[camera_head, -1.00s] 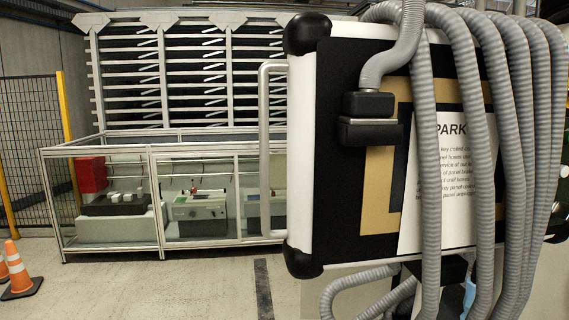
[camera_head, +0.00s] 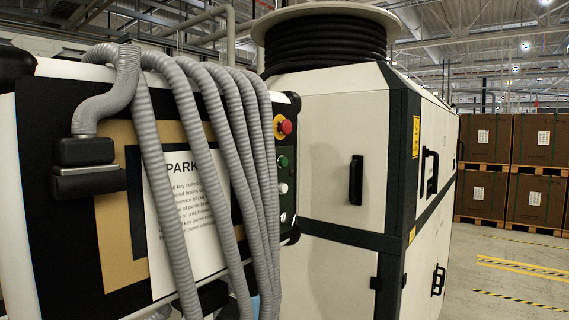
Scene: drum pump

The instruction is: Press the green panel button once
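The green panel button (camera_head: 283,161) sits on a narrow control strip (camera_head: 285,200) at the right edge of the black panel. A red button (camera_head: 286,127) on a yellow plate is above it. White knobs (camera_head: 283,188) are below it. Several grey corrugated hoses (camera_head: 215,150) hang over the panel face just left of the green button, which is seen at a slant and stays visible. Neither of my grippers is in the head view.
A white sheet headed "PARK" (camera_head: 180,225) is on the panel, partly behind the hoses. A white cabinet (camera_head: 325,140) with black handles stands right behind the panel. Stacked brown boxes (camera_head: 540,140) are at the far right. The floor (camera_head: 500,280) there is clear.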

